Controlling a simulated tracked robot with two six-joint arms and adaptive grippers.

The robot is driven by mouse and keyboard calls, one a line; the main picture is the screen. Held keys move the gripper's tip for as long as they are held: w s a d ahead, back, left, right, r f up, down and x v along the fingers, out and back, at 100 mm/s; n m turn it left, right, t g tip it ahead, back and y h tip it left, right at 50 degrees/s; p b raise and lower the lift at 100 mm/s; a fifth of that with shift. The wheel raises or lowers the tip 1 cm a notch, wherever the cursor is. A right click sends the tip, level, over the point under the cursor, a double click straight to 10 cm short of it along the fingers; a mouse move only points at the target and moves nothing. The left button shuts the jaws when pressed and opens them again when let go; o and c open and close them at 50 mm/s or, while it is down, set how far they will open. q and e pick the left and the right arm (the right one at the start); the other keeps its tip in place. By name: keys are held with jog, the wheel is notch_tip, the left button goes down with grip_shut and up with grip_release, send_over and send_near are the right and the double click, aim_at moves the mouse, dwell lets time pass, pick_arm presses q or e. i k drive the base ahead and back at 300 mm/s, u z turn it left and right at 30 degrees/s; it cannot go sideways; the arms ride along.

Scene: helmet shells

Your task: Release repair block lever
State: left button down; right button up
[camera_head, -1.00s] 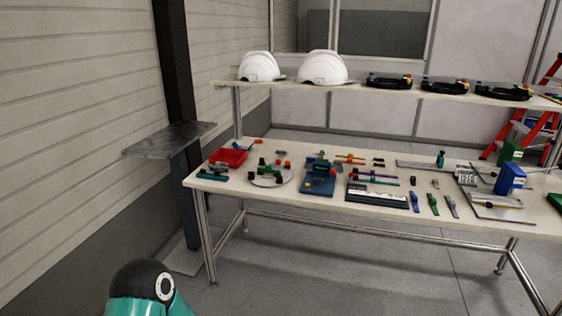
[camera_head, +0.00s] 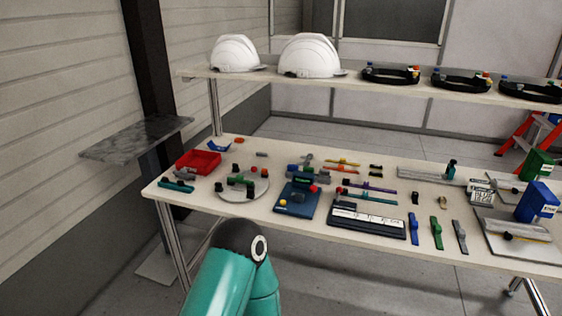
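The likely repair block is a blue base (camera_head: 297,198) with a green and grey clamp-like part (camera_head: 303,181) on top, a red knob (camera_head: 313,189) and a yellow knob (camera_head: 283,203). A teal and black arm link of mine (camera_head: 225,272) shows at the bottom, in front of the bench. Neither gripper is in view.
A round plate with small parts (camera_head: 258,190) and a red tray (camera_head: 190,162) lie left of the block. Two white helmets (camera_head: 310,56) stand on the shelf above. A grey side plate (camera_head: 130,138) juts out at left.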

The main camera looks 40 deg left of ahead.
aim_at(254, 170)
jog(key=u, duration=0.2)
jog(key=i, duration=0.9)
jog(key=u, duration=0.65)
